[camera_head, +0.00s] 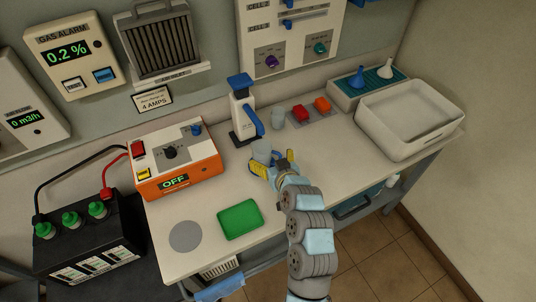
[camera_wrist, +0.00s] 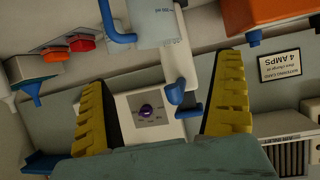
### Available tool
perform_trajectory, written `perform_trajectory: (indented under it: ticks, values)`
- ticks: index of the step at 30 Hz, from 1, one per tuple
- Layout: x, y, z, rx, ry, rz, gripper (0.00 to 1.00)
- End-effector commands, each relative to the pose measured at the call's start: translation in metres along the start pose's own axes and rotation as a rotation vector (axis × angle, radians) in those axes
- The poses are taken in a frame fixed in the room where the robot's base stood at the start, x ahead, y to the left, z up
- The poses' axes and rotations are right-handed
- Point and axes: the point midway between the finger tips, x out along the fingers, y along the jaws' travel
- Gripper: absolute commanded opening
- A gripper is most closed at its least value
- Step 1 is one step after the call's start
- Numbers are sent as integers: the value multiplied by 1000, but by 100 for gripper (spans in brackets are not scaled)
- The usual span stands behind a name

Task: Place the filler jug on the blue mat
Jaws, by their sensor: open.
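A pale jug (camera_head: 262,149) stands on the bench in front of a white stand with blue parts. In the wrist view the jug (camera_wrist: 160,25) shows measuring marks and a blue handle on its left, cut by the top edge. My gripper (camera_head: 273,162) is open beside the jug, its yellow fingers spread close to it. In the wrist view the jug appears between and beyond the fingertips; I cannot tell whether they touch it. I see no clearly blue mat on the bench. A green square mat (camera_head: 240,219) and a grey round mat (camera_head: 186,236) lie at front left, both bare.
The white stand (camera_head: 238,112) is just behind the jug. An orange charger (camera_head: 202,170) is left, a white basin (camera_head: 395,135) right.

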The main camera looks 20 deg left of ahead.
Motion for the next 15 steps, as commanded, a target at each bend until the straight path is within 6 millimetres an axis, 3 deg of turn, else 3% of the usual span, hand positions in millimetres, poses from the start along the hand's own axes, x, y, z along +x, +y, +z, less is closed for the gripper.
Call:
perform_trajectory:
  ticks: [11,15]
  values:
    - [-15,0,2,4,-1,1,97]
    - [-15,12,1,31,46,45,97]
